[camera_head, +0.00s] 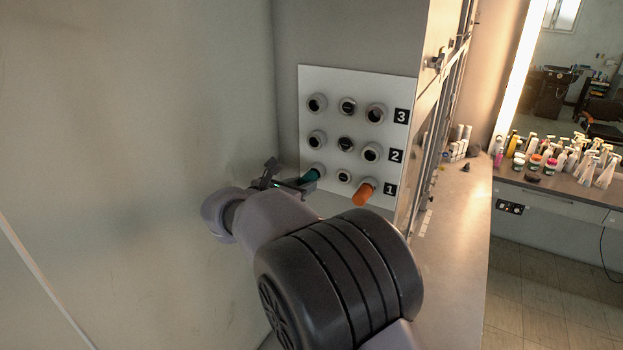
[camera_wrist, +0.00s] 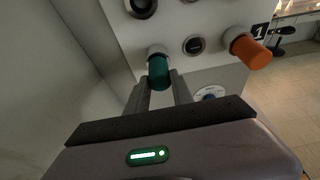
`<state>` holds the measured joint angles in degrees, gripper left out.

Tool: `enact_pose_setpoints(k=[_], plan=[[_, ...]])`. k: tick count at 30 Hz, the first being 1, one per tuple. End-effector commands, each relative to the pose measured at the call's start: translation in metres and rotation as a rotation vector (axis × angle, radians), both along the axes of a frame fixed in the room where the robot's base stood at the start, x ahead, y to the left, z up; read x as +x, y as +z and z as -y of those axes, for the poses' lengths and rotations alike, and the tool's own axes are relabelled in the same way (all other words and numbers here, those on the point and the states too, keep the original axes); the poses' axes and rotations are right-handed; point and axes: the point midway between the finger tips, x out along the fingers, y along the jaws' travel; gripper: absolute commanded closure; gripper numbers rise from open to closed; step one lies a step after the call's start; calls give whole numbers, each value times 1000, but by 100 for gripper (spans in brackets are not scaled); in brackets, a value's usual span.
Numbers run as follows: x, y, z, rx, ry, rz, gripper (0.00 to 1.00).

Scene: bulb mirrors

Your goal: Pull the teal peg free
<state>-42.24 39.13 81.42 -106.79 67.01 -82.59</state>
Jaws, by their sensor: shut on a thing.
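The teal peg (camera_head: 309,176) sits in the left socket of the bottom row, marked 1, on a white panel (camera_head: 330,80). In the wrist view the teal peg (camera_wrist: 159,72) sticks out of its pale socket collar toward me. My gripper (camera_head: 288,182) is at the peg from the left in the head view. In the wrist view my gripper (camera_wrist: 163,88) has one finger on each side of the peg's outer end, shut on it. The peg's inner end is hidden in the socket.
An orange peg (camera_head: 365,192) sticks out of the right socket in row 1, close to the teal one. The other sockets show no pegs. A wall (camera_head: 130,120) stands close on the left. A counter with bottles (camera_head: 560,165) is far right.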

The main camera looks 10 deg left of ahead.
Motion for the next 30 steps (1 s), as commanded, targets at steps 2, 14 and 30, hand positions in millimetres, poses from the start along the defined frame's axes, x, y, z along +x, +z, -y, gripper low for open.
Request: enact_pose_setpoints(k=[2, 14, 30], plan=[[-1, 0, 0, 0, 0, 0, 100], [-25, 0, -9, -1, 1, 0, 100], [-75, 1, -27, 1, 2, 0, 100]])
